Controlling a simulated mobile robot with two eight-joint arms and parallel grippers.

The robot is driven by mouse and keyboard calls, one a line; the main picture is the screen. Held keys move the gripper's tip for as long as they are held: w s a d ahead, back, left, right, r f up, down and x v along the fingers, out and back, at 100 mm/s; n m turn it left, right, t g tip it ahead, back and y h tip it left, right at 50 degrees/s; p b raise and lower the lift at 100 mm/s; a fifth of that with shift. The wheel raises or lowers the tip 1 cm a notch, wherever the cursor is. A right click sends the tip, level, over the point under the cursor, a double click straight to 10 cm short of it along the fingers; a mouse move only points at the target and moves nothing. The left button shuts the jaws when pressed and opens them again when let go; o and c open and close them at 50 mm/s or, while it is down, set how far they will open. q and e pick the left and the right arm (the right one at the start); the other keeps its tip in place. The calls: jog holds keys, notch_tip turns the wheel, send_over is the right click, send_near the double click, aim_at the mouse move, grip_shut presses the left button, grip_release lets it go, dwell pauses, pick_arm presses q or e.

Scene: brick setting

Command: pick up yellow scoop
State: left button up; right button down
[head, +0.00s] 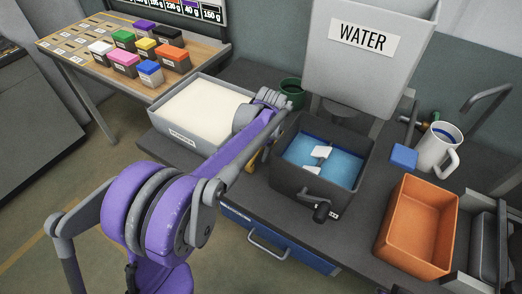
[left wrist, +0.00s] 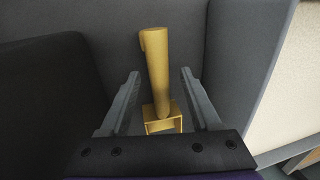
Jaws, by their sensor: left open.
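The yellow scoop (left wrist: 155,62) lies between the two grey fingers of my left gripper (left wrist: 160,73) in the left wrist view. Its long handle points away and its square end (left wrist: 163,121) is near the gripper's base. The fingers are apart, with a gap on each side of the scoop. In the head view only a small part of the scoop (head: 252,159) shows, between the grey tray and the dark basin. My left arm hides the rest there, and the fingertips cannot be made out. My right gripper is not in view.
A grey tray of white material (head: 165,127) stands left of the scoop, and a dark basin (head: 283,181) with blue water right. A white WATER container (head: 345,75), orange bin (head: 383,235), white mug (head: 430,158), blue block (head: 403,157) and green cup (head: 290,88) stand around.

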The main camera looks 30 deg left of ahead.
pick_arm(q)
jog(key=shift+a+f, duration=0.1)
jog(key=shift+f, duration=0.45)
grip_shut()
jog(key=shift+r, duration=0.1)
